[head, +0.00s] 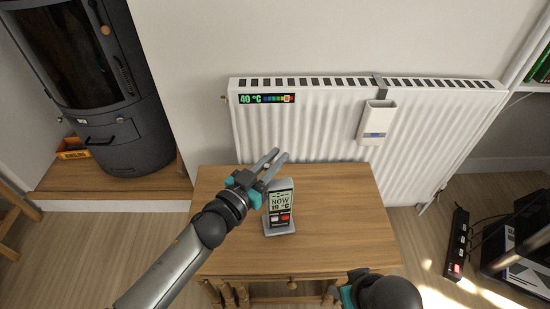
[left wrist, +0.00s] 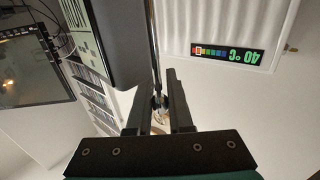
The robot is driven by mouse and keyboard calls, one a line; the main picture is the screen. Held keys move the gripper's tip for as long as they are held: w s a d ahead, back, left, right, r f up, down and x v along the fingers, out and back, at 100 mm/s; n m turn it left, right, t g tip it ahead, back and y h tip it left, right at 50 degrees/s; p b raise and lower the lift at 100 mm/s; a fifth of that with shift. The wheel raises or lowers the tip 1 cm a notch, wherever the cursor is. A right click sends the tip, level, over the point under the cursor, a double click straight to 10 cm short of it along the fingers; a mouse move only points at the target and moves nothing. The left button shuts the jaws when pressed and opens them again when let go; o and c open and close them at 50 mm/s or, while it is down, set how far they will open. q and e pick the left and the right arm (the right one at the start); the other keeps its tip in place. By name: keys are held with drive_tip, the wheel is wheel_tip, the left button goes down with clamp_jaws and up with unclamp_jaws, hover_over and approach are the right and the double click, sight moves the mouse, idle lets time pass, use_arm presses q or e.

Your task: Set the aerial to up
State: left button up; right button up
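A small grey display unit (head: 281,207) stands on the wooden table, its screen reading "NOW 19 °C" above a red and a dark button. Its dark side fills the upper left of the left wrist view (left wrist: 115,40). A thin dark rod, apparently the aerial (left wrist: 156,60), runs beside the unit and between my left fingers in that view. I cannot make it out in the head view. My left gripper (head: 277,157) is beside the unit's top, fingers apart, with gaps beside the rod. My right gripper (head: 347,292) shows only partly at the bottom; its fingers are unclear.
The wooden table (head: 340,200) is otherwise clear. Behind it is a white radiator (head: 320,125) with a 40 °C strip (head: 267,99) and a hanging white holder (head: 377,122). A dark stove (head: 125,125) stands left; a power strip (head: 457,245) lies on the floor right.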

use_arm(q)
clamp_jaws()
idle(0.9)
